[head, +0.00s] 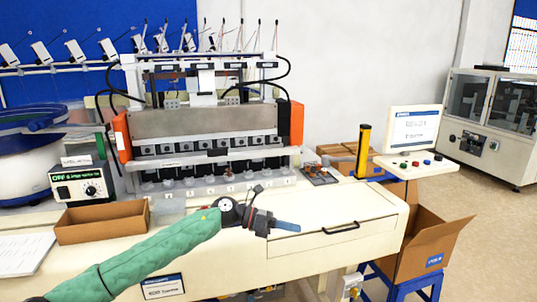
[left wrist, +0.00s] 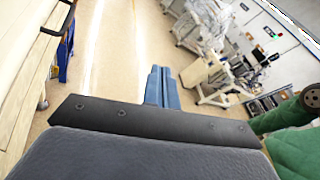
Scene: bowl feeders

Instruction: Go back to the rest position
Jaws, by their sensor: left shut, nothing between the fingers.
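My left gripper (head: 286,226) is held above the cream bench in the head view, at the end of the green-sleeved arm that comes in from the lower left. Its blue fingers point to the right. In the left wrist view the two blue fingers (left wrist: 163,88) lie side by side, shut, with nothing between them and bare floor beyond. My right gripper is not in view.
The cream bench (head: 330,254) carries an open brown tray (head: 101,232) at left and a multi-head machine (head: 205,123) behind. A bowl feeder (head: 40,150) stands at left. A monitor (head: 414,129) and open carton (head: 425,245) are at right. Floor farther right is clear.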

